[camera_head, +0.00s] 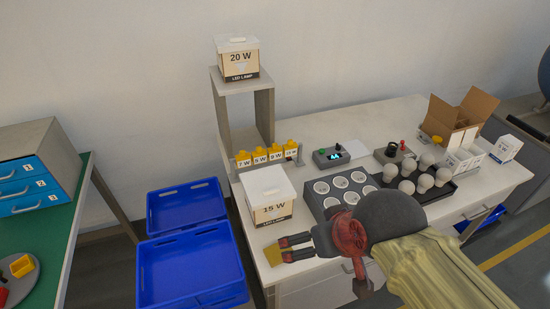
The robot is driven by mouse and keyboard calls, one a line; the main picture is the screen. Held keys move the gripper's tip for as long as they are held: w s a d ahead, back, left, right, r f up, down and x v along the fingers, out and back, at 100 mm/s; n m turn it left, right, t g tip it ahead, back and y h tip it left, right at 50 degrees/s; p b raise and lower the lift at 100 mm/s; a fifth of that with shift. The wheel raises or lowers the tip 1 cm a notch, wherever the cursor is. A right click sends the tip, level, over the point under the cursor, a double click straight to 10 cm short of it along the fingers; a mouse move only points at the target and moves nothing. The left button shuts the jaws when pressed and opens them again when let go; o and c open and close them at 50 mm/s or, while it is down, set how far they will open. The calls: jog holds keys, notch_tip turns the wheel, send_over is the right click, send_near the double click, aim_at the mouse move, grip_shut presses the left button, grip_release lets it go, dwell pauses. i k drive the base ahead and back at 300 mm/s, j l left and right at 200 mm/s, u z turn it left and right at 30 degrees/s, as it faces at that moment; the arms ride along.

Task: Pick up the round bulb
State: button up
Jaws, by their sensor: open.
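Several white bulbs (425,182) stand in a dark tray (440,194) on the right of the white bench. They look rounded, but at this size I cannot tell which one is the round bulb. My gripper (283,249) is open near the bench's front left edge, its fingers pointing left. It is well left of the bulbs, in front of the 15 W box (268,194). A small tan piece (272,254) shows by the fingertips; I cannot tell whether it is part of them. My arm covers part of the bench front.
A dark block with several round sockets (341,182) lies between my gripper and the bulbs. A control box (331,157) and an open carton (463,120) stand behind. Blue crates (190,274) are at left.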

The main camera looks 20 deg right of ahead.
aim_at(407, 187)
jog(key=z, duration=1.45)
